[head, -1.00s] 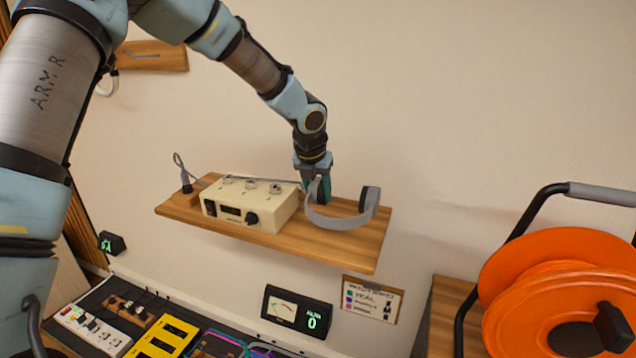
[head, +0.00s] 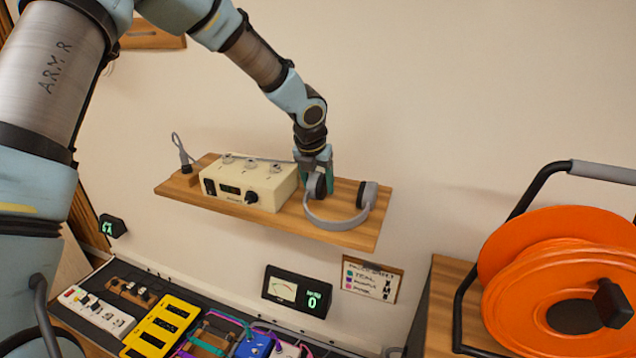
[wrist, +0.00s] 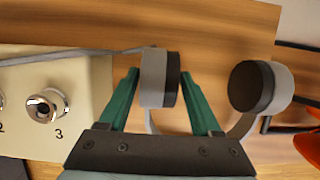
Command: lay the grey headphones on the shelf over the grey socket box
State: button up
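The grey headphones (head: 337,222) rest on the wooden shelf (head: 350,238), right of a cream box. Their headband curves toward the shelf's front edge. My gripper (head: 318,178) is low over the shelf, at the left ear cup. In the wrist view the teal fingers (wrist: 160,88) stand on either side of that cup (wrist: 158,80), apart, with slim gaps beside it; contact at the tips is hard to tell. The right ear cup (wrist: 262,88) is clear of the fingers. I cannot tell for sure which box on the bench below is the grey socket box.
The cream box (head: 250,183) with knobs stands close left of my gripper; a grey cable runs behind it. A meter (head: 297,290) and a label card (head: 370,279) are below the shelf. An orange cable reel (head: 560,280) stands at right. Several socket boxes line the bench.

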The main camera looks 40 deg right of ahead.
jog(key=shift+o, duration=1.1)
jog(key=b+v, duration=0.2)
jog(key=v, duration=0.9)
jog(key=shift+f, duration=0.1)
